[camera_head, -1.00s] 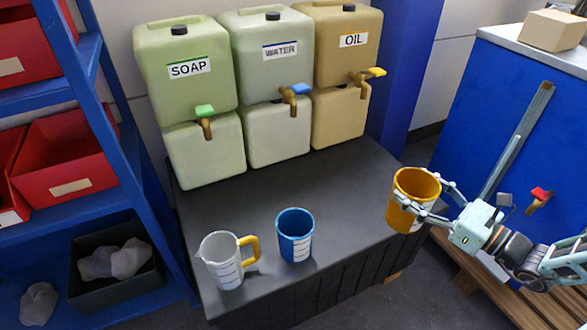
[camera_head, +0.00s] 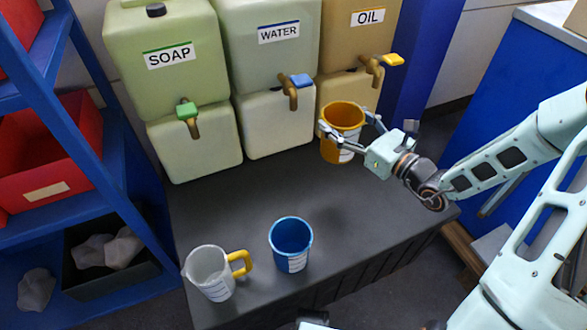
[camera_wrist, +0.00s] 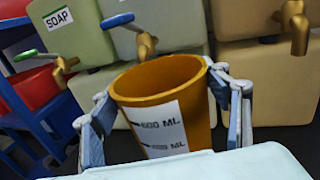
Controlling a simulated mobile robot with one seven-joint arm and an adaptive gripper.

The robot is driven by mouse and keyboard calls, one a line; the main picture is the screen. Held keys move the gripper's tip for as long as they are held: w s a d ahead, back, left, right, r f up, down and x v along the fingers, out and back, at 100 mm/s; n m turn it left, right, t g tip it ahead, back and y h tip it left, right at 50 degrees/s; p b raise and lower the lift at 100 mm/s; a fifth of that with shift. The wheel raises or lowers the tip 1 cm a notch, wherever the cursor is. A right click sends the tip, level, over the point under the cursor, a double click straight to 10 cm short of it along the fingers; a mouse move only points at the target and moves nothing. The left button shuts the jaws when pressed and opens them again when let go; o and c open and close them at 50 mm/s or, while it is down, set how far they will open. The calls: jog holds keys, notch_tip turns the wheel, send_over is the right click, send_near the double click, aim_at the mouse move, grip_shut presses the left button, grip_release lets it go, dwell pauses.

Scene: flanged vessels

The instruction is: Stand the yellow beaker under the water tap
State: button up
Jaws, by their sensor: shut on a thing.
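The yellow beaker (camera_head: 345,118) is an orange-yellow cup with a white scale label. My gripper (camera_head: 348,130) is shut on it, one finger on each side. In the wrist view the beaker (camera_wrist: 165,100) is upright between the fingers, its label towards me. In the head view it appears in front of the oil container, right of the water tap (camera_head: 290,90), which has a blue handle. In the wrist view the water tap (camera_wrist: 146,42) is beyond the beaker, slightly left of its middle. Whether the beaker touches the table is unclear.
A blue beaker (camera_head: 291,245) and a clear jug with a yellow handle (camera_head: 210,272) stand at the table's front. The soap tap (camera_head: 188,117) and the oil tap (camera_head: 377,67) flank the water tap. The dark table (camera_head: 235,205) is clear between containers and cups.

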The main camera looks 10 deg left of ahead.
jog(key=s+a+f+t+p, duration=0.1)
jog(key=s+a+f, duration=0.15)
jog(key=a, duration=0.65)
jog(key=s+a+f+p, duration=0.1)
jog(key=s+a+f, duration=0.15)
jog(key=a, duration=0.55)
jog(key=w+d+f+b, duration=0.2)
jog(key=w+d+f, duration=0.1)
jog(key=w+f, duration=0.3)
jog(key=w+d+f+b, duration=0.3)
jog(key=w+f, duration=0.4)
jog(key=shift+f+m+h, duration=0.15)
jog(key=shift+m+h, duration=0.25)
jog(key=shift+f, duration=0.25)
jog(key=o, duration=1.7)
jog(key=shift+s, duration=0.1)
